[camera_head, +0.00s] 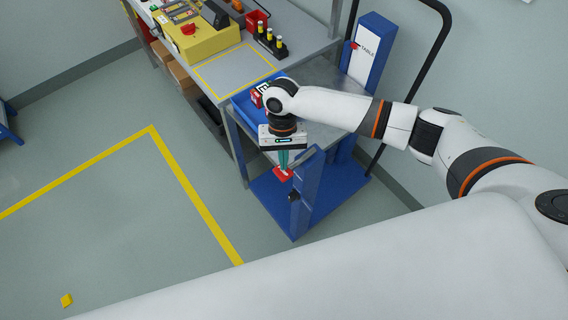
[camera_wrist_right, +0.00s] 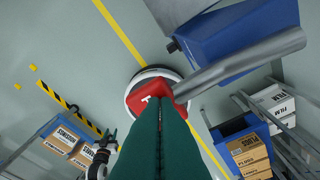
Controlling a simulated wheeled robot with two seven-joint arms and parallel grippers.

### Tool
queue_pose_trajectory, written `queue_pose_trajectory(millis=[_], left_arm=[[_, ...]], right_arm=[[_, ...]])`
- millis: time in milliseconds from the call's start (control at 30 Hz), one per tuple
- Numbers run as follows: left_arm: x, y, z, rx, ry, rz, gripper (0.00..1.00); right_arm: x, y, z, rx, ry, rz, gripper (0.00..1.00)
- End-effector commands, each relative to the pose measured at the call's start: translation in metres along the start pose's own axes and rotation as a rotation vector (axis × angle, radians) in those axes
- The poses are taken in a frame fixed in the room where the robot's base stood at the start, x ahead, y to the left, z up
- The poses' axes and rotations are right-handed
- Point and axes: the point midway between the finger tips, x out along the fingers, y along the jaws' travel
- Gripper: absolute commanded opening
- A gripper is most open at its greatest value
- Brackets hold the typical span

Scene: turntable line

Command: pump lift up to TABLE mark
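The lift stands beside the workbench, with a blue base (camera_head: 335,190), a grey platform (camera_head: 322,72) and a blue post carrying a white TABLE panel (camera_head: 367,52). A red pointer (camera_head: 354,45) sits at the panel's left edge, near the word's height; exact alignment is too small to tell. The red pump-lever pad (camera_head: 283,174) also shows in the right wrist view (camera_wrist_right: 153,92) on a grey bar (camera_wrist_right: 235,65). My right gripper (camera_head: 285,166) has its green fingers together at the pad, apparently touching it. What looks like my left gripper (camera_wrist_right: 108,138) is small in the wrist view; its opening is unclear.
A blue tray (camera_head: 243,111) with a red-and-white item is on the lift, partly hidden by my arm. The bench (camera_head: 220,58) holds a yellow machine (camera_head: 205,38) and a black bottle rack (camera_head: 270,42).

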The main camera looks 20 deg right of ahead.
Motion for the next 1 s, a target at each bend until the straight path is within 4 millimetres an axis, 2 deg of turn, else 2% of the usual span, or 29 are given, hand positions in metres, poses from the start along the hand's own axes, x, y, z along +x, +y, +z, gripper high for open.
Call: queue_pose_trajectory(millis=[33,100,467,733,1000], left_arm=[[0.003,0.000,0.000,0.000,0.000,0.000,0.36],[0.003,0.000,0.000,0.000,0.000,0.000,0.36],[0.003,0.000,0.000,0.000,0.000,0.000,0.36],[-0.005,0.000,0.000,0.000,0.000,0.000,0.36],[-0.005,0.000,0.000,0.000,0.000,0.000,0.36]], right_arm=[[0.008,-0.002,0.002,0.003,0.002,-0.004,0.00],[0.011,-0.002,0.003,0.003,0.001,-0.004,0.00],[0.011,-0.003,0.003,0.004,0.000,-0.006,0.00],[-0.006,-0.002,0.027,0.007,-0.004,-0.004,0.00],[-0.006,-0.002,0.030,0.003,-0.001,-0.004,0.00]])
